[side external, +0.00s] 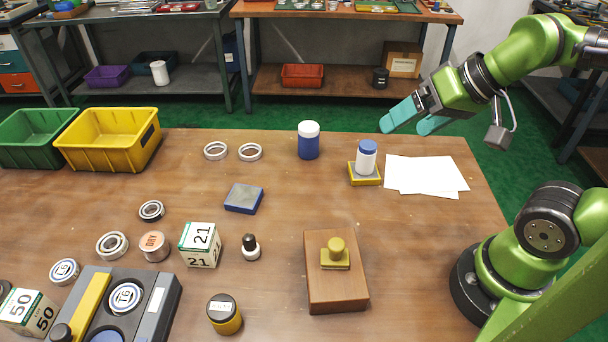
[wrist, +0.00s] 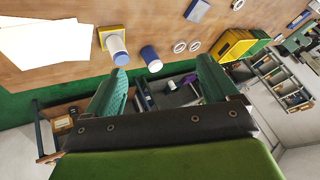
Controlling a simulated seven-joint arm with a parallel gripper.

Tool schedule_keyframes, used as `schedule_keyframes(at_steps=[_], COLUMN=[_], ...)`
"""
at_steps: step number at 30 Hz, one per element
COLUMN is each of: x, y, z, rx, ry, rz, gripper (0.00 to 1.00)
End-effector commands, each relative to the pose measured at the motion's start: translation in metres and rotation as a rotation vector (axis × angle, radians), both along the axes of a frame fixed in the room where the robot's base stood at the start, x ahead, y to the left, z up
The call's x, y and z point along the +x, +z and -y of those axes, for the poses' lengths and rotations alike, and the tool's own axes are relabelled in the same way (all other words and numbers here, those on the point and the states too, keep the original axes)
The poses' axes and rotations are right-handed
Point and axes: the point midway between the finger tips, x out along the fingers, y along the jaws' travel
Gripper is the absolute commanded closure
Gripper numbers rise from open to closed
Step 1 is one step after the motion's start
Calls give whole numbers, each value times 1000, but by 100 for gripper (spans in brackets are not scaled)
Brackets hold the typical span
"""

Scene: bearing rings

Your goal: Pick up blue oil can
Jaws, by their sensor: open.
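A blue can with a white lid (side external: 308,145), which fits the blue oil can best, stands upright on the wooden table near its far edge. It also shows in the wrist view (wrist: 149,53), above the gap between the fingers. A white bottle with a blue cap (side external: 366,161) stands to its right on a yellow-edged pad (side external: 365,179); the wrist view shows this bottle too (wrist: 117,48). My gripper (side external: 403,127), with teal fingers, is open and empty. It is raised at the table's far right, to the right of both containers and apart from them.
White sheets (side external: 428,175) lie right of the pad. Two pale rings (side external: 250,152) lie left of the blue can. A blue block (side external: 243,198), a brown box with a knobbed stamp (side external: 335,285) and yellow and green bins (side external: 110,138) are on the table. Bare wood lies in front of the can.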

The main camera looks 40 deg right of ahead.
Motion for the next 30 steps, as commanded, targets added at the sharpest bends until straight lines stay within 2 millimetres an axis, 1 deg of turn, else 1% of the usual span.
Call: schedule_keyframes(at_steps=[6, 8, 11, 14, 20, 21, 23, 24, 27, 30], x=[0, 1, 10, 33, 103, 119, 141, 156, 189, 216], y=[-1, -5, -15, -21, -38, -43, -52, -59, -73, -81], z=[0, 0, 2, 6, 21, 25, 30, 34, 44, 51], rx=[0, 1, 2, -9, -84, -104, -137, -159, -212, -266], ry=[0, -1, -5, -4, 55, 75, 106, 128, 183, 237], rz=[-3, -22, -78, -140, -226, -237, -252, -259, -265, -254], gripper=[13, 13, 13, 13, 13, 13, 13, 13, 13, 13])
